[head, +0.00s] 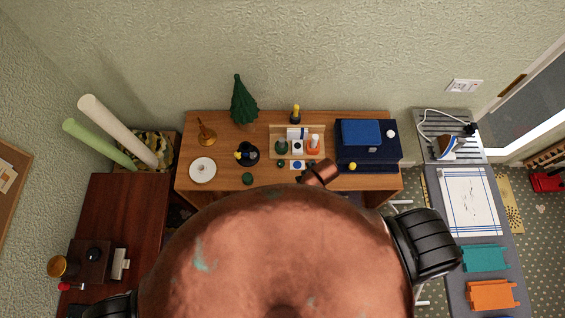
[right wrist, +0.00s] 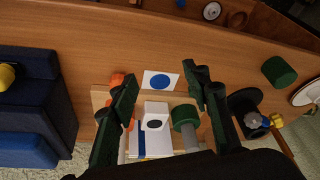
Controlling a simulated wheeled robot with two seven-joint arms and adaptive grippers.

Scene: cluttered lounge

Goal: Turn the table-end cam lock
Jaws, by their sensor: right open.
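I cannot tell for sure which thing is the table-end cam lock. A black round fitting (head: 247,152) with a yellow knob (head: 239,155) stands left of centre on the wooden desk (head: 222,124); it also shows at the right of the right wrist view (right wrist: 250,115). My right gripper (right wrist: 163,80) is open over the desk. Its dark green fingers stand either side of a wooden rack holding a white block with a black oval (right wrist: 155,124) and a green-and-grey bottle (right wrist: 186,120). Nothing is seen gripped. My left gripper is not in view.
A blue box (head: 368,134) stands at the desk's right end. A card with a blue dot (right wrist: 161,82) and a green cylinder (right wrist: 279,71) lie close by. A dark table (head: 125,210) is left; an ironing-type bench with an iron (head: 446,146) is right.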

